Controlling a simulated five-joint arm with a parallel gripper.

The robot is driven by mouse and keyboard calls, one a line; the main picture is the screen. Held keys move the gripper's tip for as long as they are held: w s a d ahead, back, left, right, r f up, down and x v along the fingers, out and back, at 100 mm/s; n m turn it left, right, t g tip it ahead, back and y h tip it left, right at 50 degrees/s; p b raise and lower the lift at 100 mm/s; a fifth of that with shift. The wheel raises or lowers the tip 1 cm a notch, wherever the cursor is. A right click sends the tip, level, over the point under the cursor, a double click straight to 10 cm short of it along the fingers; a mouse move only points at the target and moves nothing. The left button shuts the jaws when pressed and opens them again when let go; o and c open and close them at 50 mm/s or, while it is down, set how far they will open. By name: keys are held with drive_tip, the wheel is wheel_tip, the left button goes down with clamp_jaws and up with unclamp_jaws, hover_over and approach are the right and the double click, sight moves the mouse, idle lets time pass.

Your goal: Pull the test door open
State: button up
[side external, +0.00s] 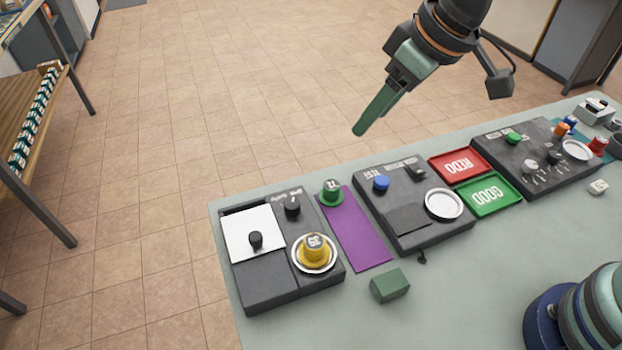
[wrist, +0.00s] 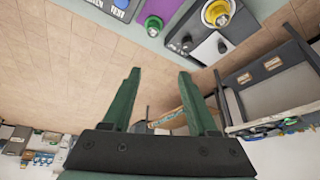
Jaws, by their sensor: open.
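The middle dark box (side external: 437,237) carries the test lettering, a blue knob (side external: 381,183), a white ring and a dark flat panel (side external: 408,219). A small black knob (side external: 422,258) sits at its front edge. I cannot tell for sure which part is the test door; the dark panel appears closed. The left box has a white panel (side external: 250,226) with a black knob on it. My gripper (side external: 358,131) is raised in the air beyond the table's far edge, apart from everything. In the wrist view my gripper (wrist: 159,72) has its green fingers spread and empty.
A yellow piece (side external: 314,248) sits in the left box's ring. A green block (side external: 390,286) lies in front. Red (side external: 460,165) and green (side external: 489,194) trays lie right of the middle box.

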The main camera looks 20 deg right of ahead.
sight(255, 237)
drive_tip(key=s+a+f+n+g, duration=0.1)
drive_tip(key=s+a+f+n, duration=0.15)
drive_tip(key=a, duration=0.55)
drive_tip(key=s+a+f+n, duration=0.15)
drive_tip(key=a+f, duration=0.25)
drive_tip(key=a, duration=0.4)
drive_tip(key=shift+m+y, duration=0.3)
drive_tip(key=shift+y, duration=0.1)
drive_tip(key=x, duration=1.1)
drive_tip(key=shift+d+f, duration=0.15)
drive_tip(key=shift+f, duration=0.1)
clamp_jaws()
